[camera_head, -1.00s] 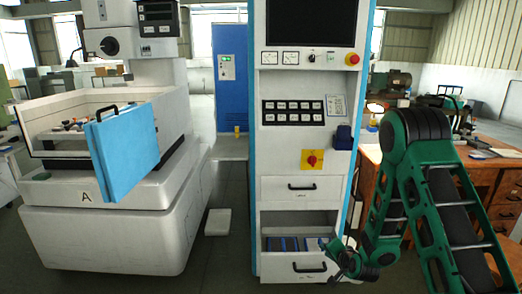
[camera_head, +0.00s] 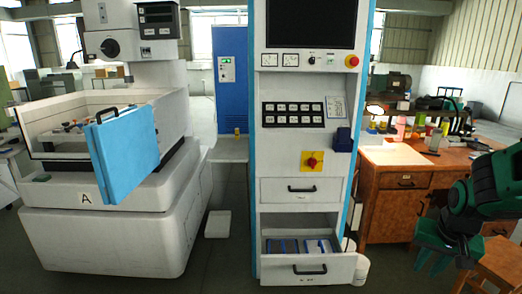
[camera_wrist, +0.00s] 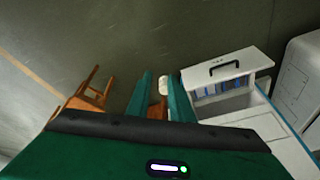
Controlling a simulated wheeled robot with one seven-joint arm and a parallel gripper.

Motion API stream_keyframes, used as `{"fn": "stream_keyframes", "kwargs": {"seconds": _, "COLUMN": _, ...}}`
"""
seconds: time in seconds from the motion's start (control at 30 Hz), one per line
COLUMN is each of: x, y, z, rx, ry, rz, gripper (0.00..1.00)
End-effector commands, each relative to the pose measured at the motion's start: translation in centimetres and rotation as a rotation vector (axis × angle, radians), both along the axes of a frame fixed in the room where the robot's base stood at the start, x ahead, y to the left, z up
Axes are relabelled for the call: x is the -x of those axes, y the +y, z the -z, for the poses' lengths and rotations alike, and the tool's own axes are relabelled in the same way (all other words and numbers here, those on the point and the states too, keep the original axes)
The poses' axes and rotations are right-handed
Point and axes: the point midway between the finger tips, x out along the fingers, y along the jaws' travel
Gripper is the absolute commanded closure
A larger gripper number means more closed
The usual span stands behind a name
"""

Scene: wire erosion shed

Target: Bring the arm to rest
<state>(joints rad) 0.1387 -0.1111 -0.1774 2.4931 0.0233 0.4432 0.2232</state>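My arm (camera_head: 490,190) is at the right edge of the head view, folded down beside the wooden desk. My gripper (camera_head: 430,266) hangs at its end, pointing down and left, in front of the desk. In the wrist view my gripper (camera_wrist: 162,88) shows two green fingers apart with a gap between them. Nothing is held between the fingers; only floor and background things show through the gap.
The control cabinet (camera_head: 303,222) has its bottom drawer (camera_head: 310,268) pulled open, with blue items inside. The wooden desk (camera_head: 400,180) and a wooden stool (camera_head: 497,262) are near my arm. White containers (camera_head: 361,268) stand by the cabinet. Machine A (camera_head: 100,235) is at left.

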Motion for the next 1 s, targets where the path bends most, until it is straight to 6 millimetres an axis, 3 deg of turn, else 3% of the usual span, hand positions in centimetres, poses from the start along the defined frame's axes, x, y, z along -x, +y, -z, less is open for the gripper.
{"fn": "stream_keyframes", "kwargs": {"seconds": 0.2, "x": 9.4, "y": -0.6, "z": -3.4, "rx": -0.024, "ry": 0.139, "rz": 0.004, "gripper": 0.8}}
{"fn": "stream_keyframes", "kwargs": {"seconds": 0.3, "x": 13.4, "y": -0.3, "z": -4.5, "rx": -0.049, "ry": 0.197, "rz": 0.006, "gripper": 0.8}}
{"fn": "stream_keyframes", "kwargs": {"seconds": 0.43, "x": 17.1, "y": 0.4, "z": -5.4, "rx": -0.082, "ry": 0.251, "rz": 0.004, "gripper": 0.8}}
{"fn": "stream_keyframes", "kwargs": {"seconds": 0.6, "x": 19.4, "y": 0.9, "z": -5.8, "rx": -0.107, "ry": 0.286, "rz": 0.001, "gripper": 0.8}}
{"fn": "stream_keyframes", "kwargs": {"seconds": 1.0, "x": 19.6, "y": 1.0, "z": -5.9, "rx": -0.11, "ry": 0.291, "rz": 0.001, "gripper": 0.8}}
